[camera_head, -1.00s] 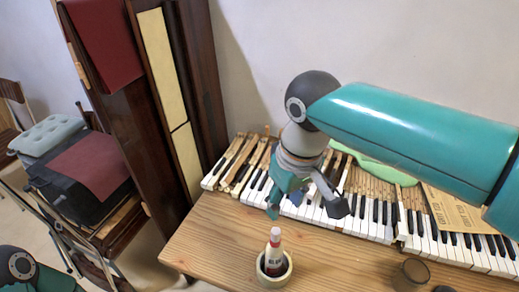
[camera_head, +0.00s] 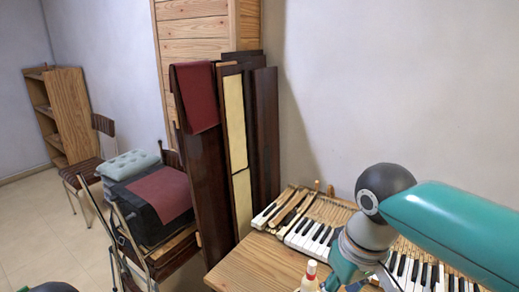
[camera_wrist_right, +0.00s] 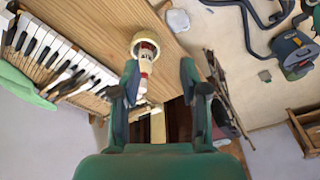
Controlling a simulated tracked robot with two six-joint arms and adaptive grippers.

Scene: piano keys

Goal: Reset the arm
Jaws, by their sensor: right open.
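My right arm reaches in from the right in the head view, over the piano keys (camera_head: 310,235). Its gripper is partly cut off by the bottom edge there. In the right wrist view my right gripper (camera_wrist_right: 159,82) has its two fingers spread apart with nothing held between them. The bottle's top also shows in the head view (camera_head: 310,276). My left gripper is not in view.
The wooden table (camera_head: 250,270) holds the keys, which also show in the right wrist view (camera_wrist_right: 45,50). Tall dark panels (camera_head: 205,170) lean at the wall. A chair stack with a black case (camera_head: 152,197) stands left. Open floor (camera_head: 30,215) lies at far left.

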